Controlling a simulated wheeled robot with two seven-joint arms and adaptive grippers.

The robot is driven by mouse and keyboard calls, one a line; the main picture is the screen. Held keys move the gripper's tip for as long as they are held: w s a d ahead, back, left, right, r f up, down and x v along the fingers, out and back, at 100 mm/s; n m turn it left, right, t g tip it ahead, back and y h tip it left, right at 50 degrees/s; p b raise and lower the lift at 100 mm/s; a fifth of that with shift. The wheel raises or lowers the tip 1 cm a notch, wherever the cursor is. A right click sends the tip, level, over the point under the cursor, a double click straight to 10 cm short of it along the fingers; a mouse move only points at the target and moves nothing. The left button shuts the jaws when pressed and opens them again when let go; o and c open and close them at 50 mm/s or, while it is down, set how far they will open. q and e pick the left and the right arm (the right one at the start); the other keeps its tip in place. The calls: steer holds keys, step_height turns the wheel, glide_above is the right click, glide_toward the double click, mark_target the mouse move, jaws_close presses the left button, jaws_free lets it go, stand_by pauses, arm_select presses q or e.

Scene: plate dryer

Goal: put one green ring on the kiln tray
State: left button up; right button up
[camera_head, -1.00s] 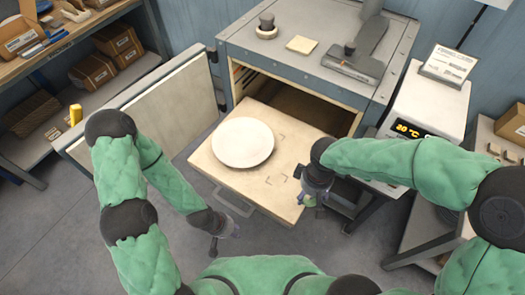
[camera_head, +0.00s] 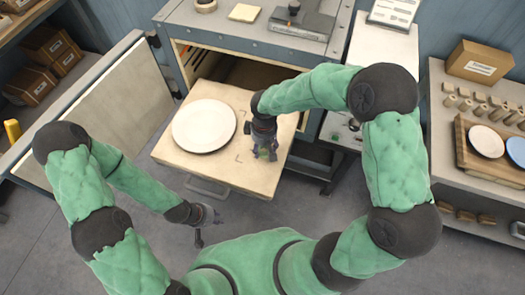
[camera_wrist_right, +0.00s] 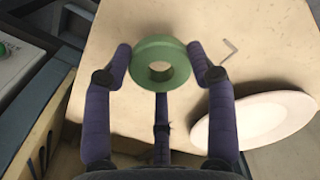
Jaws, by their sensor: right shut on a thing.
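The green ring (camera_wrist_right: 160,64) is between the fingers of my right gripper (camera_wrist_right: 165,62), which is shut on it. In the head view my right gripper (camera_head: 264,150) is over the right part of the pulled-out kiln tray (camera_head: 221,171), and only a little green shows at its tip. I cannot tell whether the ring touches the tray. A white plate (camera_head: 204,126) lies on the tray's left part; it also shows in the right wrist view (camera_wrist_right: 262,115). My left gripper (camera_head: 202,226) hangs in front of the tray, away from it; its fingers are too small to judge.
The kiln door (camera_head: 108,115) stands open at the left. A side shelf (camera_head: 452,105) at the right holds a wooden tray (camera_head: 468,156) with plates, several pegs and a cardboard box (camera_head: 480,62).

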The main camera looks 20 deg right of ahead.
mark_target(263, 150)
steer(key=shift+w+a+f, duration=0.1)
steer(key=shift+w+f, duration=0.2)
steer(key=shift+f, duration=0.1)
steer(key=shift+w+f+b, duration=0.2)
steer(key=shift+f+b, duration=0.4)
steer(key=shift+f, duration=1.1)
steer(key=shift+f, duration=0.15)
steer(key=o, duration=1.1)
steer(key=shift+o, duration=0.2)
steer(key=shift+r, duration=0.25)
step_height(263, 150, up, 12)
steer(key=p, duration=0.3)
